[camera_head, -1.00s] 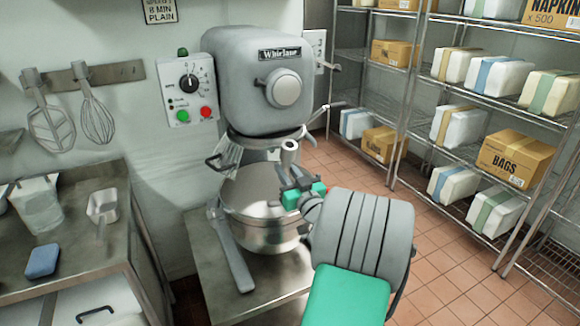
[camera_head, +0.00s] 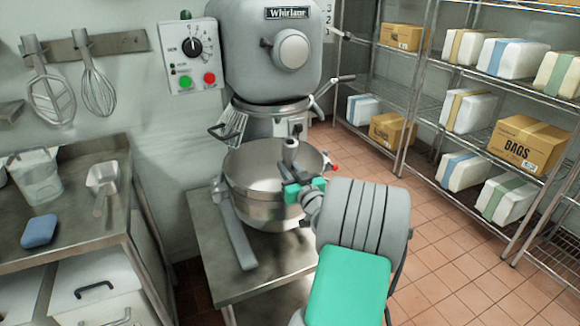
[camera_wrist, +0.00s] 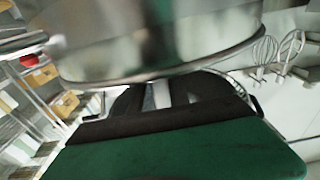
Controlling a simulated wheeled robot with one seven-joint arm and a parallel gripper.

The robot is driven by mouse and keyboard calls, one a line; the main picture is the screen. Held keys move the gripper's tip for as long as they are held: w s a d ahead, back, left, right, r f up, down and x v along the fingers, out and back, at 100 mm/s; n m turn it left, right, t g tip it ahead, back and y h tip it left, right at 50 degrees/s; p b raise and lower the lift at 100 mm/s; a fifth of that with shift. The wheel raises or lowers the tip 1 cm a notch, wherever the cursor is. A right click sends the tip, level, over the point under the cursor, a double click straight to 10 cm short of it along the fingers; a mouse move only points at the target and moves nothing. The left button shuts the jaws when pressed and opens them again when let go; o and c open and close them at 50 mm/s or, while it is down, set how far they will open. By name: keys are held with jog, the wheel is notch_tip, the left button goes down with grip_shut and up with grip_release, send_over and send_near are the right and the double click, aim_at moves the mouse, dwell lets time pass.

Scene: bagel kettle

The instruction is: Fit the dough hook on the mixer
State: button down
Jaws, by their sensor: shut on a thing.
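The grey stand mixer (camera_head: 265,55) has its head at the top of the head view. Its steel bowl (camera_head: 250,205) is below it on a metal stand. My gripper (camera_head: 293,178) is at the bowl's right front side, shut on a grey part with an upright shank, which looks like the dough hook (camera_head: 289,149). The shank top is below the mixer head, with a clear gap between them. The hook's lower part is hidden. In the wrist view, a large blurred round metal surface, probably the bowl, fills the top above my gripper (camera_wrist: 162,97).
A flat beater (camera_head: 50,95) and a whisk (camera_head: 98,92) hang on the wall at left. A counter (camera_head: 100,225) holds a tub (camera_head: 38,178), a scoop and a blue sponge (camera_head: 39,231). Shelves with boxes (camera_head: 530,143) are at right.

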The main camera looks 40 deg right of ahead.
jog(key=shift+w+r+p, duration=0.35)
jog(key=shift+r+p, duration=0.1)
jog(key=shift+p, duration=0.55)
jog(key=w+d+g+p, duration=0.2)
jog(key=w+p, duration=0.3)
jog(key=p, duration=0.2)
jog(key=shift+w+g+y, duration=0.3)
jog(key=shift+w+y, duration=0.05)
jog(key=shift+y, duration=0.05)
jog(key=shift+s+a+r+b, duration=0.1)
jog(key=shift+s+r+b, duration=0.05)
jog(key=shift+b, duration=0.5)
jog(key=shift+r, duration=0.15)
jog(key=shift+r+p, duration=0.4)
jog(key=shift+r, duration=0.55)
